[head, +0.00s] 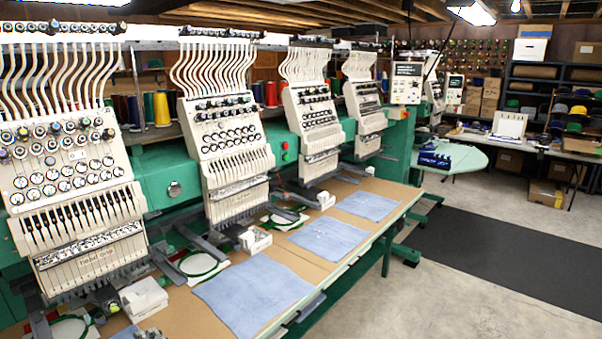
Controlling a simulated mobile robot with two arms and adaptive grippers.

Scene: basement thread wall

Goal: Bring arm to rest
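A long tan work table (275,270) runs along the front of a green multi-head embroidery machine (163,180).
Green hoops (198,264) sit under the machine heads (225,150). Concrete floor (440,295) is clear at right, beside a dark mat (510,255). Shelves (550,100) stand at the back right.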

